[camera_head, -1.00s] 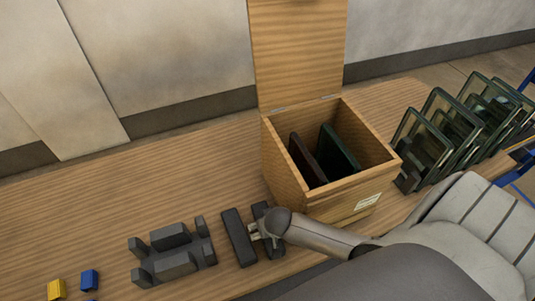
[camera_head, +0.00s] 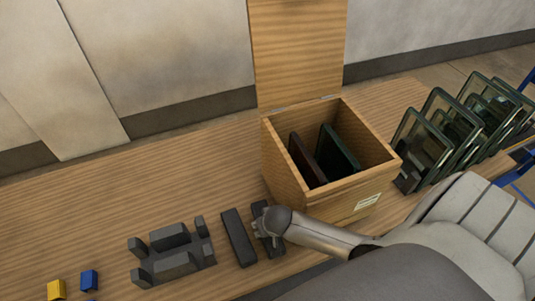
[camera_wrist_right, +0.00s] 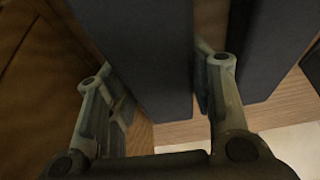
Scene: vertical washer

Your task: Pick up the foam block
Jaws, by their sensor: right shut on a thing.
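Two dark grey foam blocks lie side by side on the wooden table, left one (camera_head: 239,238) and right one (camera_head: 275,246). My right gripper (camera_head: 264,222) is down over the right block and hides its middle. In the right wrist view, the gripper's fingers (camera_wrist_right: 158,75) stand on either side of one dark block (camera_wrist_right: 150,50), shut on it. The right finger sits in the gap between this block and the other block (camera_wrist_right: 265,50). The held block seems still at table level. My left gripper is not in view.
An open wooden box (camera_head: 285,163) with two dark panels stands just behind the blocks. A dark slotted foam holder (camera_head: 174,262) lies left of them. Glass-like panels (camera_head: 425,145) stand in a rack at the right. Small blue (camera_head: 89,280) and yellow (camera_head: 56,290) pieces lie front left.

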